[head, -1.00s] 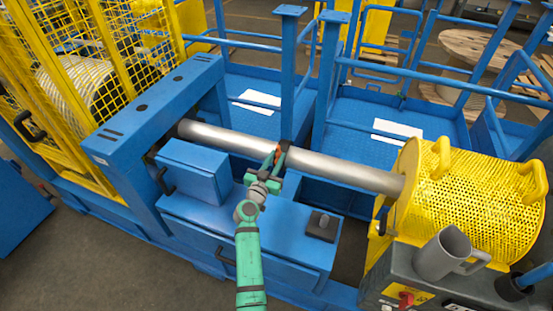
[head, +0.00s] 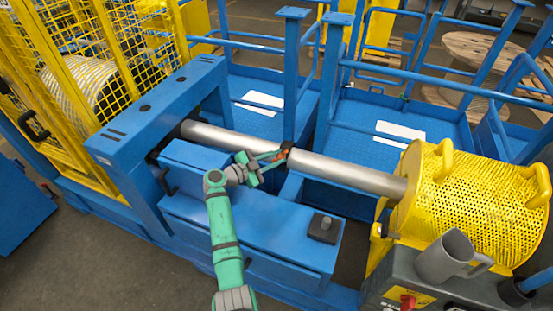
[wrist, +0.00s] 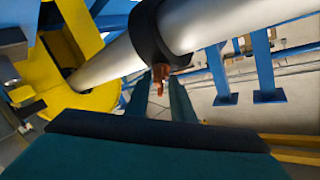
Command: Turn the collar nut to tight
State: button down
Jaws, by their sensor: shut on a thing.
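The collar nut is a black ring (head: 288,149) around the long steel shaft (head: 335,172), at about the middle of its length. In the wrist view the ring (wrist: 153,36) shows large at the top, with a short orange-brown tab (wrist: 160,80) sticking out of it. My gripper (head: 276,156) reaches the collar from the left side of the head view. In the wrist view the two green fingers of my gripper (wrist: 162,86) stand on either side of the tab, shut on it. The far side of the collar is hidden, and I see no tightness mark.
A blue housing (head: 195,170) lies below and left of the shaft. A yellow perforated drum guard (head: 475,195) and a grey mug (head: 445,257) are at the right. Blue posts (head: 292,80) and rails stand behind the shaft. A yellow mesh cage (head: 85,60) is at the left.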

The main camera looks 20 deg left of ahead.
aim_at(276, 159)
jog(key=shift+m+g+h, duration=0.3)
jog(key=shift+m+g, duration=0.1)
jog(key=shift+m, duration=0.3)
jog(key=c, duration=1.8)
grip_release()
jog(key=shift+o, duration=0.2)
jog(key=shift+r, duration=0.15)
jog(key=r, duration=0.3)
jog(key=shift+s+r, duration=0.1)
jog(key=shift+s, duration=0.1)
jog(key=s+d+r, duration=0.4)
jog(key=s+r, duration=0.5)
jog(key=s, duration=0.4)
jog(key=shift+r, duration=0.25)
